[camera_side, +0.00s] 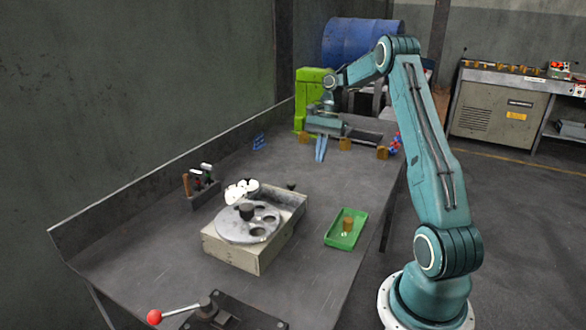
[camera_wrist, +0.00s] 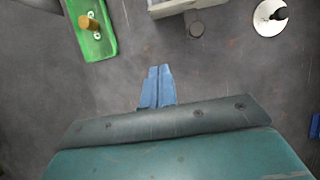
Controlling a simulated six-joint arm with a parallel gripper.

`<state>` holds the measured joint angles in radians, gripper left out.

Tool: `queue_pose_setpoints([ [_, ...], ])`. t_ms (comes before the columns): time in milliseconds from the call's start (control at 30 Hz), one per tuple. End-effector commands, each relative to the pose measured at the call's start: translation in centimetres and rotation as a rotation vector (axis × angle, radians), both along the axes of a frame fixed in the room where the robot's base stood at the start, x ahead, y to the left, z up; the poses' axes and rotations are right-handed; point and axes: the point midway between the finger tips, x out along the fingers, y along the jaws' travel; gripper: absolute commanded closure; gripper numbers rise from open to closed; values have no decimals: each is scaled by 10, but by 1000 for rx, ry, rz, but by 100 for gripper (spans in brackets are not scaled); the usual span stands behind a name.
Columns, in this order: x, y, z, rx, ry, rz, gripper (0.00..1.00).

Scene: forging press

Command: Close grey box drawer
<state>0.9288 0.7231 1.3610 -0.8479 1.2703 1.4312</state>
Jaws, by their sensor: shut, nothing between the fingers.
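The grey box (camera_side: 232,252) stands on the workbench, with a round grey plate on its top. Its far end faces my gripper, and a small dark knob (camera_side: 291,186) shows there. In the wrist view a pale-edged part of the box (camera_wrist: 180,7) is cut off by the top edge, with the knob (camera_wrist: 195,29) just in front of it. How far the drawer stands out is hard to tell. My gripper (camera_side: 320,160) points down behind the box, clear of it. Its blue fingers (camera_wrist: 159,70) are together and empty.
A green tray (camera_side: 335,240) with a brass-coloured piece lies right of the box. A white round part (camera_wrist: 263,24) and a small tool holder (camera_side: 203,197) are to its left. A red-knobbed lever (camera_side: 155,316) is in front. Bench between gripper and box looks clear.

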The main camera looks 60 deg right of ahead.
Motion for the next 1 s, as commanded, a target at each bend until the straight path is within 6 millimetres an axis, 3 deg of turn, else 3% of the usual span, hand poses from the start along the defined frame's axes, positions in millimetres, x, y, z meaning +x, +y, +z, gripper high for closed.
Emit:
queue_pose_setpoints([
  [567,0,6,-14,3,0,-2,100],
  [1000,0,27,-64,2,1,-1,100],
])
